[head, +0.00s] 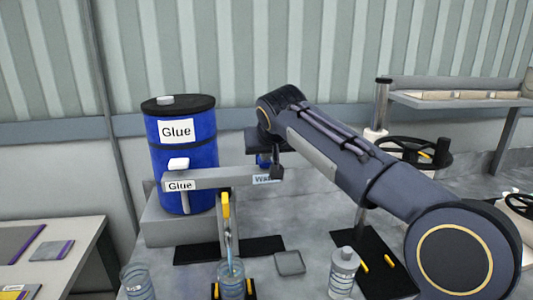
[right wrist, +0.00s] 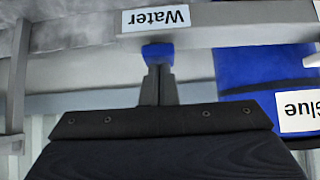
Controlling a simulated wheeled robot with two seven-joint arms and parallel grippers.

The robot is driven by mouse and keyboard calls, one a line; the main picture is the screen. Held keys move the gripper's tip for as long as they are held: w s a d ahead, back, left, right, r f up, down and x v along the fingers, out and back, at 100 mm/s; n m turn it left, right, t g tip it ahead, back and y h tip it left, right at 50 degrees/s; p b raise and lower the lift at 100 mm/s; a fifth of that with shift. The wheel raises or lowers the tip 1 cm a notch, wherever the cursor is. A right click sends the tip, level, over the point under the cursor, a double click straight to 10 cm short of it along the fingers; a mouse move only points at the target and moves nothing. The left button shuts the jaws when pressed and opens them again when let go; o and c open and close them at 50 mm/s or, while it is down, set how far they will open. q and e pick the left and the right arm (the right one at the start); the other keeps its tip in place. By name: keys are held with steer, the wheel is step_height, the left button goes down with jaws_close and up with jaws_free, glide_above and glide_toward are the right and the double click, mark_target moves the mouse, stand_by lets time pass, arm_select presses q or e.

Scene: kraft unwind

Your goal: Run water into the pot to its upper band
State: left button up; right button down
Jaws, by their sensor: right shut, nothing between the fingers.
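The clear pot (head: 230,282) stands at the bottom of the head view, under the yellow spout (head: 226,205). A thin pale-blue stream (head: 229,242) runs from the spout down into it. The level against the upper band is too small to tell. The grey beam (head: 215,179) above carries a "Water" label, which also shows in the right wrist view (right wrist: 156,18). My right gripper (head: 277,173) is shut and empty at the beam's Water end. In the right wrist view its fingertips (right wrist: 158,68) are at a blue knob (right wrist: 157,50); contact is unclear. My left gripper is out of view.
A blue Glue barrel (head: 184,150) stands behind the beam. Another clear pot (head: 137,281) is at left and a capped bottle (head: 343,273) at right. A grey square piece (head: 290,263) lies between pot and bottle. A black handwheel (head: 413,151) stands at the right.

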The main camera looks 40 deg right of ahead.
mark_target(267, 163)
step_height(267, 163, up, 4)
steer(key=p, duration=0.4)
steer(key=shift+f, duration=0.1)
steer(key=v, duration=1)
stand_by(0.5)
steer(key=s+a+f+n+y, duration=0.1)
steer(key=s+a+f+y, duration=0.1)
steer(key=s+a+f, duration=0.4)
steer(key=s+a+f+n+g+y, duration=0.1)
steer(key=s+a+f+y, duration=0.2)
steer(key=f, duration=1.1)
steer(key=s+a+f+n+g+y, duration=0.1)
steer(key=s+a+f+n+y, duration=0.1)
steer(key=s+a+f, duration=0.7)
steer(key=shift+s+a+f+y, duration=0.3)
steer(key=shift+s+f+y, duration=0.3)
steer(key=shift+f, duration=0.2)
